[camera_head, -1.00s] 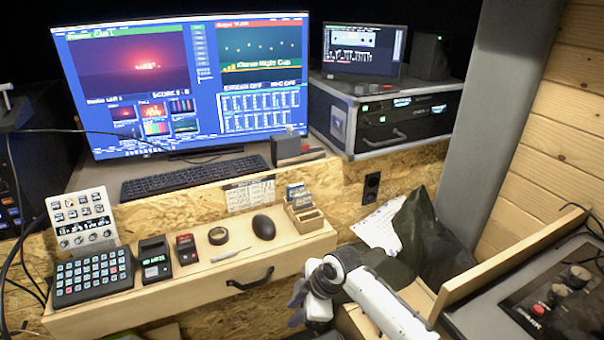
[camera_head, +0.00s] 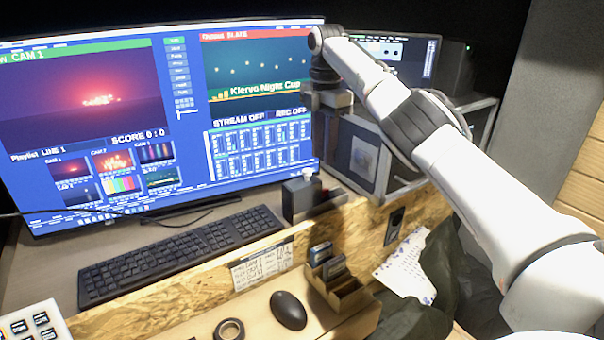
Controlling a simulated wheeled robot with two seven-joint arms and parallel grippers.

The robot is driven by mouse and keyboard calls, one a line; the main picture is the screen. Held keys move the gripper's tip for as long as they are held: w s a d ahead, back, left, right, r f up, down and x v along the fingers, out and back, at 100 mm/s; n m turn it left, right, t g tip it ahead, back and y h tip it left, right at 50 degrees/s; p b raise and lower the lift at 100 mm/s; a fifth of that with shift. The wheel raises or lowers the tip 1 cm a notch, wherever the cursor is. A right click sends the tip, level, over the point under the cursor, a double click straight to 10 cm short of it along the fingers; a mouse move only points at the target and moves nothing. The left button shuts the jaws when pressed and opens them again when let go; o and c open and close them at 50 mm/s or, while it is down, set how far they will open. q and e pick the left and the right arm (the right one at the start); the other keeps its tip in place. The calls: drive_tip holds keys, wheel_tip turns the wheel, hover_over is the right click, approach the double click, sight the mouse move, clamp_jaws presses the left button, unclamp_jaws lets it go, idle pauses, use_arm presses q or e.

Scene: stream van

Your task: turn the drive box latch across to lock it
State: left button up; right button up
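A small dark grey box (camera_head: 302,199) with a pale knob on top stands on the desk, right of the keyboard. I cannot tell for sure if it is the drive box, and no latch shows clearly. My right gripper (camera_head: 326,98) is above and slightly right of this box, in front of the big monitor's right edge. It is dark and blurred, apart from the box, and its fingers cannot be made out. My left gripper is out of view.
The big monitor (camera_head: 110,100) and keyboard (camera_head: 180,252) fill the left. A grey equipment case (camera_head: 362,160) stands behind my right arm. A wooden holder with small cards (camera_head: 340,295), a mouse (camera_head: 289,310) and a tape roll (camera_head: 229,329) sit in front on a lower ledge.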

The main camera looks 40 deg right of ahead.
sight(323, 190)
drive_tip(key=f, duration=0.8)
drive_tip(key=shift+s+d, duration=0.1)
drive_tip(key=shift+s, duration=0.3)
drive_tip(key=shift+f, duration=0.7)
drive_tip(key=shift+w+f, duration=0.1)
drive_tip(key=shift+f, duration=0.05)
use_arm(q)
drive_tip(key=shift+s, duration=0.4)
use_arm(e)
clamp_jaws()
